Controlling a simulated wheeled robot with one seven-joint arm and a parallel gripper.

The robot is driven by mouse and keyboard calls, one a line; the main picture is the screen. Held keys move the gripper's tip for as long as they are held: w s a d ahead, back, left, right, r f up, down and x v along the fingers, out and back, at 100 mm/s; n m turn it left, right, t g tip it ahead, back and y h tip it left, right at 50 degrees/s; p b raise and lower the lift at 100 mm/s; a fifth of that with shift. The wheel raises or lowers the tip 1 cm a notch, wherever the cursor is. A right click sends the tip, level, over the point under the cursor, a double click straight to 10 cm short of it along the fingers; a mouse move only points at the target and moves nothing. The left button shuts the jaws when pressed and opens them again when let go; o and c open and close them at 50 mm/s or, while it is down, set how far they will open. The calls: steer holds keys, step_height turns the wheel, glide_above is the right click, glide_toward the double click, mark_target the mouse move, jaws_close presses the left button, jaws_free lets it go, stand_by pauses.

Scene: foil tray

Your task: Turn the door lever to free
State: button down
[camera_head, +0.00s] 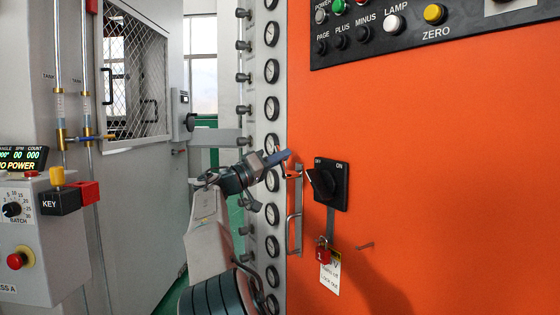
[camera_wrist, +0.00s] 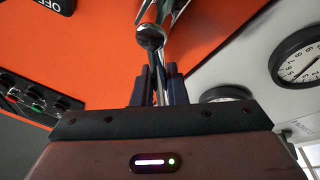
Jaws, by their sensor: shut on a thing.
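The door lever is a shiny chrome piece (camera_wrist: 151,37) on the orange door (camera_head: 430,190). In the wrist view its bar runs down between the two dark fingers of my gripper (camera_wrist: 159,86). In the head view my gripper (camera_head: 282,158) is at the left edge of the orange door, by the upper end of a metal handle plate (camera_head: 299,205). My gripper is shut on the lever. The fingers and my wrist hide much of the lever in the head view, so its exact angle is hard to tell.
A black OFF/ON rotary switch (camera_head: 335,187) sits close right of my gripper, with a red padlock (camera_head: 323,255) and white tag (camera_head: 330,277) below. A column of gauges (camera_head: 272,71) stands just left of the door. A button panel (camera_head: 420,28) is above.

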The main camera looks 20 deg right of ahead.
steer(key=c, duration=1.5)
jaws_free()
steer(key=shift+s, duration=0.1)
steer(key=shift+o, duration=0.2)
steer(key=p+v, duration=0.1)
steer(key=v, duration=1.2)
steer(key=shift+a, duration=0.4)
